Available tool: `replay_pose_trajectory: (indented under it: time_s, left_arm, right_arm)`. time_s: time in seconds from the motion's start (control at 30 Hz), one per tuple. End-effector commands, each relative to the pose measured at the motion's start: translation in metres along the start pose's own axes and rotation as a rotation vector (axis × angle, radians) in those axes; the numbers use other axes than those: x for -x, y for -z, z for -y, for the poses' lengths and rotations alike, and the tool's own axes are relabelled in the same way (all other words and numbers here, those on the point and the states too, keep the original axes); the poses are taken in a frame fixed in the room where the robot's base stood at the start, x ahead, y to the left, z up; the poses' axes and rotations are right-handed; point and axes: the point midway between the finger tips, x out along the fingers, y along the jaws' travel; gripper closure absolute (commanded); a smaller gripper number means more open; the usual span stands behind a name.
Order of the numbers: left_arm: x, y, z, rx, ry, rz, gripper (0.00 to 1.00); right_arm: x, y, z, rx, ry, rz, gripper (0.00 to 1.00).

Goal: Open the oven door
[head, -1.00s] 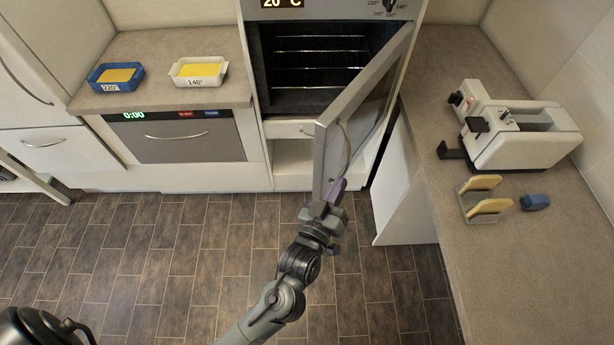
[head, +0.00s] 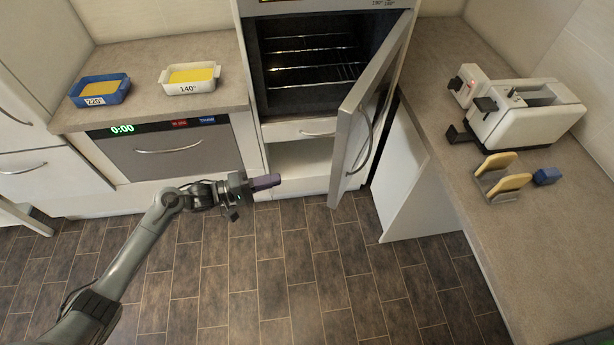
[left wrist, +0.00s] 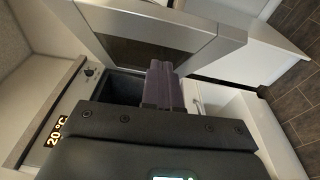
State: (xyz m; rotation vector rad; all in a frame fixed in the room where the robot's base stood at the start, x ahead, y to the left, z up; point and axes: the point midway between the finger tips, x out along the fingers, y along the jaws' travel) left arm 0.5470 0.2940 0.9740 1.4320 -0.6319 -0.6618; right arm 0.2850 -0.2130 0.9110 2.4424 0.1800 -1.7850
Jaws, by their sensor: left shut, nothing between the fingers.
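The oven (head: 312,72) stands in the tall white cabinet, its dark cavity and wire racks showing. Its door (head: 347,140) is hinged on the right and swung wide out into the room. The curved handle (head: 362,142) is on the door's outer face, to the right. My left gripper (head: 266,182) is shut and empty, left of the door's free edge and apart from it, below the oven opening. In the left wrist view its purple fingers (left wrist: 162,88) are together, with the door (left wrist: 165,45) beyond. My right gripper is not in view.
A blue dish (head: 100,90) and a white dish (head: 190,78) stand on the left counter. A toaster (head: 525,115) and a slotted holder with bread slices (head: 500,178) are on the right counter. The floor in front is clear.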

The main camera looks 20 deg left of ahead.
Motion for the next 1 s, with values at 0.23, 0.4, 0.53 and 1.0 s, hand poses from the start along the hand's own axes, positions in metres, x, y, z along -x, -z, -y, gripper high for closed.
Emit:
replay_pose_trajectory:
  time_s: [0.23, 0.4, 0.53, 1.0]
  left_arm:
    - [-0.012, 0.014, -0.013, -0.043, -0.002, -0.004, 1.0]
    - [-0.038, 0.014, -0.014, -0.043, -0.002, -0.004, 1.0]
    - [-0.063, 0.014, -0.015, -0.044, -0.004, -0.004, 1.0]
    - [-0.121, -0.009, -0.013, -0.043, -0.001, -0.004, 1.0]
  right_arm:
    - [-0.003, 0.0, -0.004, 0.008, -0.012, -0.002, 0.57]
    - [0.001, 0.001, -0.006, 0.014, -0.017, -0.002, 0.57]
    - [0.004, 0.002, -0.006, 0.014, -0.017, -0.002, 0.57]
    - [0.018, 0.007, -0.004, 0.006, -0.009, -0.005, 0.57]
